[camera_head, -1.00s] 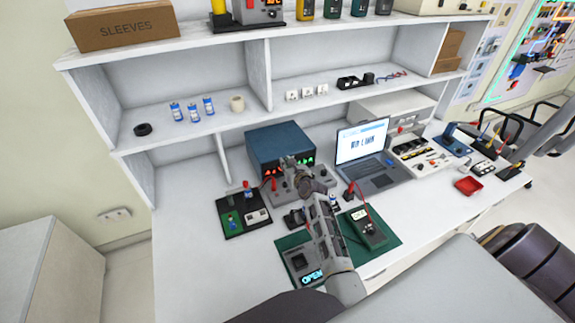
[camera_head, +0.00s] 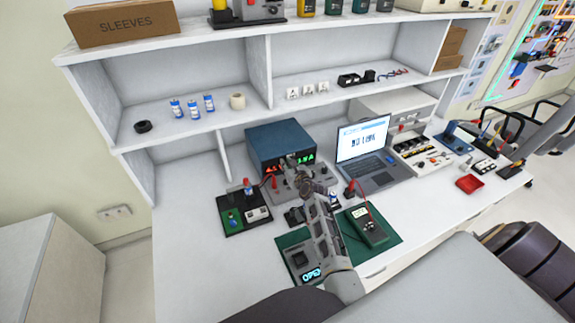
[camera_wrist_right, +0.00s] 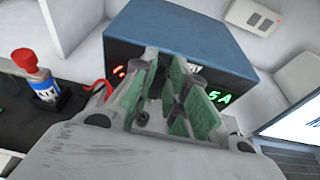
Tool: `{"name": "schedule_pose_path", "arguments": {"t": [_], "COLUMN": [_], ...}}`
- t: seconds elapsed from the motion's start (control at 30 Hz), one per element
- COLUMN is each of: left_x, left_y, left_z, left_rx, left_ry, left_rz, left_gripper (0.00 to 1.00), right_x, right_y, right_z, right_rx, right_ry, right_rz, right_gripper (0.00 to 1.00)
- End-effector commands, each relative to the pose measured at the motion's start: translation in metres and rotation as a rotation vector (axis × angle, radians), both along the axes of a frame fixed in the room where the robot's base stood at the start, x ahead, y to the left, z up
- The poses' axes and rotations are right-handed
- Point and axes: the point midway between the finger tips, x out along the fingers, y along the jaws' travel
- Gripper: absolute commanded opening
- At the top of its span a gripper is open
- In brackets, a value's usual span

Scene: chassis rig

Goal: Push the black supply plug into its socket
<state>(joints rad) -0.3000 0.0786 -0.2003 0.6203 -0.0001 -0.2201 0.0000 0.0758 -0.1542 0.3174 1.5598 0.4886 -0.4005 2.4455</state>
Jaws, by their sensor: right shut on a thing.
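My right gripper (camera_head: 298,163) reaches over the bench to the front of the blue power supply (camera_head: 280,143). In the right wrist view its green-padded fingers (camera_wrist_right: 176,100) are close together, in front of the blue supply box (camera_wrist_right: 190,35). They are shut on the black supply plug, which is mostly hidden between the pads. A grey panel unit (camera_head: 282,191) lies under and beside the gripper, in front of the supply. The socket cannot be made out, and I cannot tell whether the plug touches it. My left gripper is not in view.
A black board with a red-capped battery (camera_wrist_right: 42,82) stands left of the gripper. A laptop (camera_head: 375,172) stands to the right. A meter (camera_head: 366,226) lies on the green mat (camera_head: 294,240) nearer me. The shelf (camera_head: 200,130) is behind. The bench's front left is clear.

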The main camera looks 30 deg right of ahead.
Motion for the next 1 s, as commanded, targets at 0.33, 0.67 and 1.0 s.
{"name": "schedule_pose_path", "arguments": {"t": [0.33,0.67,1.0], "left_x": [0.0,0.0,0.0], "left_y": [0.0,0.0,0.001], "left_z": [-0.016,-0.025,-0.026], "left_rx": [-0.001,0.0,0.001], "left_ry": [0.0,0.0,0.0], "left_rz": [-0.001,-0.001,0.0], "left_gripper": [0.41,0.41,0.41], "right_x": [0.0,0.0,0.0], "right_y": [0.0,0.0,0.0], "right_z": [-0.023,-0.038,-0.04], "right_rx": [0.0,0.0,0.0], "right_ry": [0.001,0.0,0.0], "right_rz": [0.001,0.0,0.0], "right_gripper": [0.0,0.0,0.0]}}
